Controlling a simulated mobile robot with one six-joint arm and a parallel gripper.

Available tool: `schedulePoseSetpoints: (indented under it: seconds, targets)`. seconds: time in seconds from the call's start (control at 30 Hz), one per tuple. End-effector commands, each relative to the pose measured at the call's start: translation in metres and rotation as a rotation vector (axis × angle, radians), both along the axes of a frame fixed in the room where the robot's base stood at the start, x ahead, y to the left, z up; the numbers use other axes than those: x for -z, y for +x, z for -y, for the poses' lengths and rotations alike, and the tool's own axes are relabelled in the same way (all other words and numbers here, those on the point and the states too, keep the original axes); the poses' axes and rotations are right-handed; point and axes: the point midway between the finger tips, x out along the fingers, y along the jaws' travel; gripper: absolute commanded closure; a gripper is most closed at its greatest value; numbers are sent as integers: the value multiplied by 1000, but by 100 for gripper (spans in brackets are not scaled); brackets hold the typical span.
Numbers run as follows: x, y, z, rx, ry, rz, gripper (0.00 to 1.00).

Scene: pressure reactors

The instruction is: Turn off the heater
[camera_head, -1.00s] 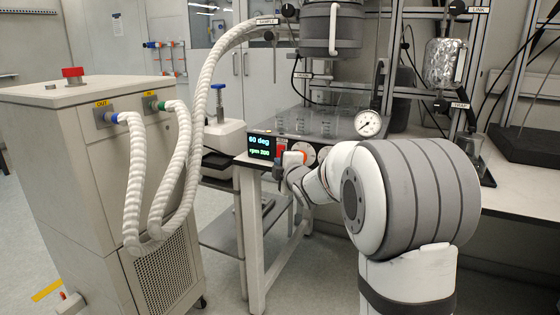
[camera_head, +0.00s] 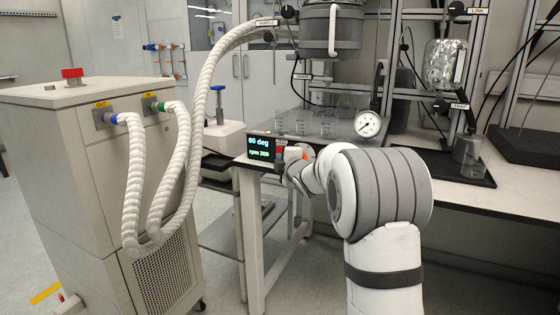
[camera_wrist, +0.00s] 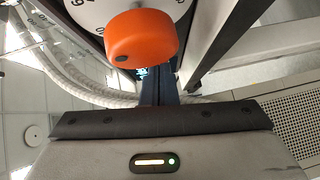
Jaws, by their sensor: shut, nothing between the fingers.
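The heater's control panel has a dark display (camera_head: 259,148) reading about 60 deg and rpm 200. A red part (camera_head: 279,151) sits beside the display, partly hidden by my arm. In the wrist view an orange knob (camera_wrist: 140,38) stands on a white numbered dial (camera_wrist: 95,14), large and close. My gripper (camera_wrist: 160,78) is shut and empty, its dark fingers just below the knob in the picture. I cannot tell whether they touch it. In the head view my wrist hides the fingers and most of the panel front.
The panel is on the front of a bench with glass vessels (camera_head: 310,123) and a pressure gauge (camera_head: 367,124). A large cabinet (camera_head: 70,185) with white hoses (camera_head: 188,150) stands to the left.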

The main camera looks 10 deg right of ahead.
Motion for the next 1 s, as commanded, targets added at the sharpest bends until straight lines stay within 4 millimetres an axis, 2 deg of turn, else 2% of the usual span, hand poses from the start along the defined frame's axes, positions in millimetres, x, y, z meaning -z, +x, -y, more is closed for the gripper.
schedulePoseSetpoints:
  seconds: [0.2,0.27,0.63,0.87,0.9,1.0]
  targets:
    - [8,3,2,-1,-26,39,100]
    - [1,3,2,-1,-25,35,100]
    - [7,-4,-5,-1,-25,36,100]
    - [15,-22,-23,-1,-25,38,100]
    - [8,-33,-19,1,-24,35,100]
    - [10,-56,-16,0,-25,33,100]
